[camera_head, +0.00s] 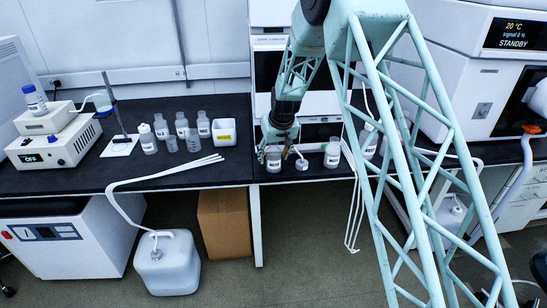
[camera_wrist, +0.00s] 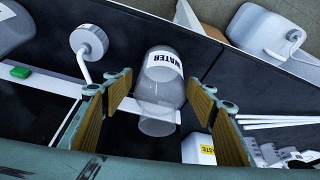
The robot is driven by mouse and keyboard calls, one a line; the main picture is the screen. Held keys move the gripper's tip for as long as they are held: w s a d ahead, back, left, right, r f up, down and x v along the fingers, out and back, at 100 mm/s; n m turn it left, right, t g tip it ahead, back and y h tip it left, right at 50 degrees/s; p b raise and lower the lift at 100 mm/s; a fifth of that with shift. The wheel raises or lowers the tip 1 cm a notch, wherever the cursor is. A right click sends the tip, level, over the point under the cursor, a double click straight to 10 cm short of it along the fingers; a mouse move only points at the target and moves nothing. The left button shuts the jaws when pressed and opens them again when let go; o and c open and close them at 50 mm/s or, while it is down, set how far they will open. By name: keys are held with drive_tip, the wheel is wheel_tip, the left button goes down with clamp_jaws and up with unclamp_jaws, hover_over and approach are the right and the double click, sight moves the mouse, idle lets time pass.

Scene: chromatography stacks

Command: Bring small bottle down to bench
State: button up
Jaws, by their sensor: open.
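A clear small bottle (camera_wrist: 160,92) with a WATER label is between the fingers of my gripper (camera_wrist: 158,84) in the wrist view. Gaps show on both sides of it, and the gripper is open. In the head view the bottle (camera_head: 273,158) appears to stand on the black bench (camera_head: 230,168) near its front edge, right below my gripper (camera_head: 277,146). My fingers partly hide its top there. Another small bottle (camera_head: 35,100), with a blue cap, stands on the stacked devices (camera_head: 60,135) at the far left.
A white cap with a tube (camera_head: 302,164) is just right of the bottle, and a labelled bottle (camera_head: 332,153) stands beyond it. Several bottles (camera_head: 182,125) and a white container (camera_head: 223,128) stand to the left. White tubes (camera_head: 165,175) lie along the front bench edge.

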sight(275, 147)
drive_tip(key=p+v, duration=0.2)
drive_tip(key=v, duration=0.8)
drive_tip(key=shift+r, duration=0.1)
drive_tip(key=shift+v, duration=0.8)
drive_tip(key=shift+s, duration=0.1)
